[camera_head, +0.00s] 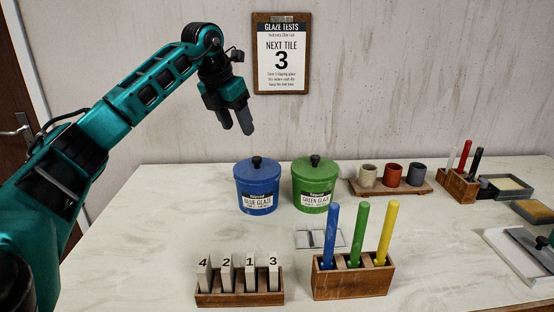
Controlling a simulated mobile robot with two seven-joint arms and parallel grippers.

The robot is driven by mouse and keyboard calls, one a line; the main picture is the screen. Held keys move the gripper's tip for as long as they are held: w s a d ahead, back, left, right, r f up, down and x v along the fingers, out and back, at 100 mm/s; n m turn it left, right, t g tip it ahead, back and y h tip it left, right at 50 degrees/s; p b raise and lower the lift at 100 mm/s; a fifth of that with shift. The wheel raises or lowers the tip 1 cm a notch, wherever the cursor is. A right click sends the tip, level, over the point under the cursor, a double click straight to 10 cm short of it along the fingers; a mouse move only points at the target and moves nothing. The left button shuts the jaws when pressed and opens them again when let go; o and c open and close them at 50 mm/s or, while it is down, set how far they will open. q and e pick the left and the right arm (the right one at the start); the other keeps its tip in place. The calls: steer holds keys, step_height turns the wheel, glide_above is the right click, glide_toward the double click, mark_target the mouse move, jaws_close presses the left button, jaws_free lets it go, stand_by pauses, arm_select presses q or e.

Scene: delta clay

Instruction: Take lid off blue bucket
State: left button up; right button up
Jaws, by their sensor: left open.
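The blue bucket (257,195) stands upright on the table, labelled "BLUE GLAZE". Its blue lid (257,168) with a dark knob (257,161) sits on top of it. My left gripper (236,130) is open and empty, fingers pointing down, in the air above and a little left of the blue bucket, apart from the lid. My right gripper is not in view.
A lidded green bucket (315,190) stands close on the right of the blue one. In front are a wooden rack of numbered tiles (240,298) and a wooden block (352,284) with upright blue, green and yellow sticks. Table left of the blue bucket is clear.

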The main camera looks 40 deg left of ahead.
arm_select(q)
glide_above(256, 158)
steer(key=s, duration=0.3)
step_height(256, 158, down, 6)
steer(key=shift+f+b, duration=0.25)
steer(key=shift+b, duration=0.1)
steer(key=x, duration=0.5)
steer(key=shift+w+f, duration=0.25)
steer(key=shift+w, duration=0.15)
jaws_close()
steer(key=shift+r, duration=0.15)
